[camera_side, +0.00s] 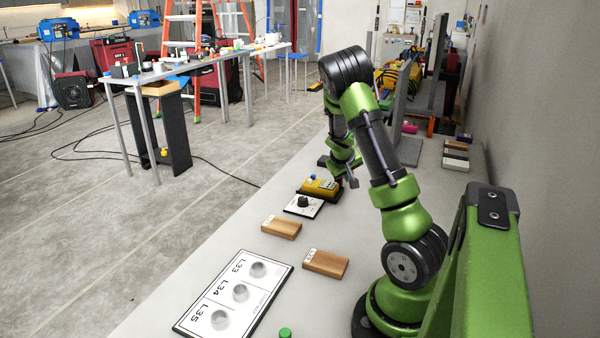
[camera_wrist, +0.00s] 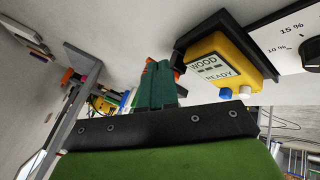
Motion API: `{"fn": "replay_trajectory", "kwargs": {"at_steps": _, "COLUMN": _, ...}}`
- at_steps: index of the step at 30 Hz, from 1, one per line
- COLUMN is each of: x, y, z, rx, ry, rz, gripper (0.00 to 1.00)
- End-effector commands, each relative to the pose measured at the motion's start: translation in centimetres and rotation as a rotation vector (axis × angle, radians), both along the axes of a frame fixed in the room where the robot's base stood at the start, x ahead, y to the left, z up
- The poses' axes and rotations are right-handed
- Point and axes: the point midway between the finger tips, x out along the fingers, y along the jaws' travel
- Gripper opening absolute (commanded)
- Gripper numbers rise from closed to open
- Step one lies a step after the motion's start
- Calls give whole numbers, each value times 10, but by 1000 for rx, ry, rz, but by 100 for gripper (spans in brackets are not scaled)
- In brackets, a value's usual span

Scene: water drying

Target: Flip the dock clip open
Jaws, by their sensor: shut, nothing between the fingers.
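A yellow meter (camera_side: 320,187) sits in a dark dock on the table, at the far side of my arm. In the wrist view the meter (camera_wrist: 212,66) reads "WOOD" and "READY", with a blue knob and a white knob at its edge. The black dock (camera_wrist: 207,30) shows behind it. I cannot make out the dock clip clearly. My gripper (camera_side: 350,182) is low, close beside the right end of the dock. In the wrist view my gripper's green fingers (camera_wrist: 156,72) are together and empty, next to the dock's edge; I cannot tell whether they touch it.
A white dial card (camera_side: 303,207) lies next to the dock. Two wooden blocks (camera_side: 282,228) (camera_side: 325,263) and a white board (camera_side: 195,325) marked L33, L34 and L35 lie nearer the camera. A grey upright panel (camera_side: 405,92) stands beyond my arm. A wall runs along the right.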

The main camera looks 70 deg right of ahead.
Motion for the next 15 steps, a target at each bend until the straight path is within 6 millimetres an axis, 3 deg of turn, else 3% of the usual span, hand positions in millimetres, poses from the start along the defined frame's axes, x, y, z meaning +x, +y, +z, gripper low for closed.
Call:
{"fn": "replay_trajectory", "kwargs": {"at_steps": 4, "x": -8, "y": 26, "z": 0, "rx": 2, "ry": 1, "rz": 4, "gripper": 0}}
{"fn": "replay_trajectory", "kwargs": {"at_steps": 15, "x": -48, "y": 46, "z": 62, "rx": 0, "ry": -8, "rz": 1, "gripper": 0}}
